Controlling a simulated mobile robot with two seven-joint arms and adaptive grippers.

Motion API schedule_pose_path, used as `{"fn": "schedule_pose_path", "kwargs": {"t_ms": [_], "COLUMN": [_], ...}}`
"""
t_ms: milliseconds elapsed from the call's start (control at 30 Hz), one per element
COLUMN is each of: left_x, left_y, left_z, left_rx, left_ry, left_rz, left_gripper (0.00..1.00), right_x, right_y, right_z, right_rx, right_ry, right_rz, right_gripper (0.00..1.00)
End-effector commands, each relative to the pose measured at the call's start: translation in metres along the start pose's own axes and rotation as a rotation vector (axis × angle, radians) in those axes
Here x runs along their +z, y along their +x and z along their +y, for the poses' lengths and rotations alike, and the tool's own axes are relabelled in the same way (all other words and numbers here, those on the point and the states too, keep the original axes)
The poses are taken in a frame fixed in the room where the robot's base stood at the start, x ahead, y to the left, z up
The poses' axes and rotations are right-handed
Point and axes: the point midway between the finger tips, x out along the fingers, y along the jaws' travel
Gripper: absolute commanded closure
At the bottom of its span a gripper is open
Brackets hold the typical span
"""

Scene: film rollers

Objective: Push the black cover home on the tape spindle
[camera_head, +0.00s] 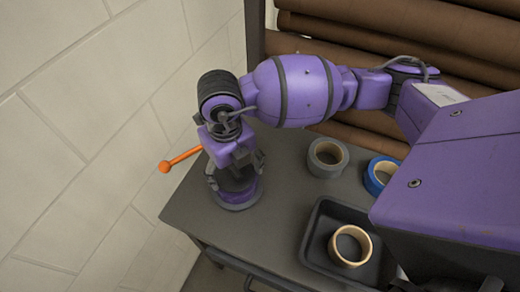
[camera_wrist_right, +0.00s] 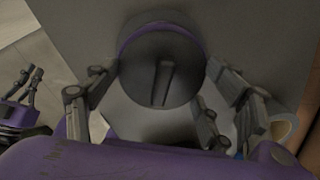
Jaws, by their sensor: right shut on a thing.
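The round black cover (camera_wrist_right: 159,85) with a raised bar across its face fills the top middle of the right wrist view. A purple rim shows along its far edge. In the head view, the tape spindle's purple base (camera_head: 240,204) stands on the dark table, with the cover mostly hidden under the gripper. My right gripper (camera_head: 234,187) points down over it, shut on the cover, one finger on each side in the wrist view (camera_wrist_right: 162,68). Whether the cover is fully seated cannot be told. My left gripper (camera_wrist_right: 30,73) shows at the wrist view's left edge; its jaw state is unclear.
An orange lever (camera_head: 182,158) sticks out left of the spindle. A grey tape roll (camera_head: 313,159) and a blue one (camera_head: 371,181) stand right on the table (camera_head: 275,220). A tan roll (camera_head: 335,249) lies in a black tray (camera_head: 308,222). Brown rolls (camera_head: 345,32) are behind.

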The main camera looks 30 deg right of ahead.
Motion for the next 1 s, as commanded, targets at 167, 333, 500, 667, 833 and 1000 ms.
{"fn": "schedule_pose_path", "kwargs": {"t_ms": [167,333,500,667,833,1000], "left_x": [0.0007,0.0001,-0.0006,-0.0013,-0.0022,-0.0026], "left_y": [0.0003,0.0003,0.0003,0.0002,0.0003,0.0004], "left_z": [0.0001,0.0001,0.0002,0.0002,0.0002,0.0003], "left_rx": [0.0,0.0,0.0,0.0,0.001,0.001], "left_ry": [0.0,0.0,0.0,0.0,0.0,0.0], "left_rz": [-0.001,0.0,0.001,0.003,0.004,0.005], "left_gripper": [1.0,1.0,1.0,1.0,1.0,1.0], "right_x": [-0.0003,0.0002,0.0006,0.0007,0.0008,0.0009], "right_y": [0.0017,0.0008,0.0002,-0.0001,-0.0003,-0.0004], "right_z": [0.0005,0.0005,0.0004,0.0004,0.0004,0.0003], "right_rx": [0.0,0.0,0.0,0.0,0.0,0.0], "right_ry": [-0.001,-0.001,-0.001,-0.001,-0.001,-0.001], "right_rz": [0.002,0.001,-0.001,-0.001,-0.001,-0.002], "right_gripper": [0.14,0.03,0.03,0.0,0.0,0.0]}}
